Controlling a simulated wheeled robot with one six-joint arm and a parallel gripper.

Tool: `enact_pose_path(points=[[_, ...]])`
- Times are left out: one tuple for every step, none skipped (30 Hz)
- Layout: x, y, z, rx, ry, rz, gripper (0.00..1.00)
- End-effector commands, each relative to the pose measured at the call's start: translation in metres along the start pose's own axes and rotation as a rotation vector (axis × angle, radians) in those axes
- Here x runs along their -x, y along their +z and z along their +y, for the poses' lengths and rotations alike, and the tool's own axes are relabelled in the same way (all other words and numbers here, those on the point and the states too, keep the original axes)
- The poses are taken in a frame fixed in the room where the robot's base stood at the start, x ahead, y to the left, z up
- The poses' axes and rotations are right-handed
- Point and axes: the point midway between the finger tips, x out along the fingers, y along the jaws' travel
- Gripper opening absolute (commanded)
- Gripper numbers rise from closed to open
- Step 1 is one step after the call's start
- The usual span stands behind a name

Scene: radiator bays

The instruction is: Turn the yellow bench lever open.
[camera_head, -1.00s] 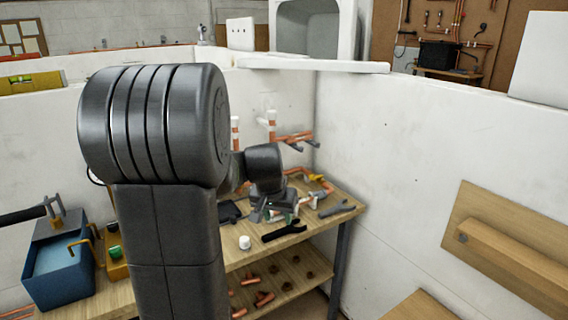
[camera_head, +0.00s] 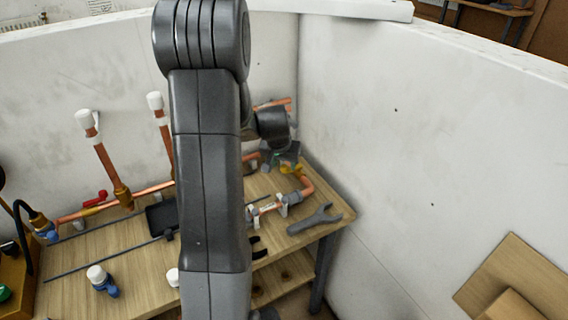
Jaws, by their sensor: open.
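The yellow bench lever (camera_head: 291,169) is a small yellow piece on the copper pipework near the far right corner of the wooden bench, partly hidden by my gripper. My gripper (camera_head: 281,158) is just above and left of it in the picture, with its jaws open and nothing seen in them. It is small and dark here, so I cannot tell whether it touches the lever. A copper pipe (camera_head: 306,187) bends down from beside the lever to white clips on the bench.
A grey wrench (camera_head: 315,218) lies near the bench's right edge. A red lever (camera_head: 95,198) and upright copper pipes with white caps (camera_head: 88,119) stand at left. A blue valve (camera_head: 106,288) sits in front. White walls close in behind and right.

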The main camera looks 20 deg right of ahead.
Motion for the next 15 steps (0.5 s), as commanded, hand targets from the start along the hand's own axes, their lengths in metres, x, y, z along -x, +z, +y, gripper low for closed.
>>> enact_pose_path(points=[[-0.0044,0.0001,0.0001,0.0,0.0,-0.001,0.43],[-0.0064,0.0,0.0,0.0,0.0,0.0,0.43],[-0.0089,0.0001,0.0,0.0,0.0,-0.001,0.43],[-0.0105,0.0002,0.0001,-0.001,0.0,-0.001,0.43],[-0.0118,0.0003,0.0,-0.001,0.0,-0.001,0.43],[-0.0129,0.0003,0.0,-0.001,0.0,-0.001,0.43],[-0.0135,0.0002,0.0,-0.001,0.0,0.0,0.43],[-0.0139,0.0002,0.0,-0.001,0.0,0.0,0.43],[-0.0142,0.0001,-0.0001,-0.001,-0.001,0.0,0.43],[-0.0142,0.0001,-0.0001,-0.001,-0.001,0.001,0.43],[-0.0142,0.0,-0.0001,-0.001,-0.001,0.001,0.43],[-0.0141,0.0,-0.0001,-0.001,-0.001,0.001,0.43],[-0.0141,0.0,-0.0001,-0.001,-0.001,0.001,0.43],[-0.0141,0.0,-0.0001,-0.001,-0.001,0.001,0.43],[-0.0141,0.0,-0.0001,-0.001,-0.001,0.001,0.43]])
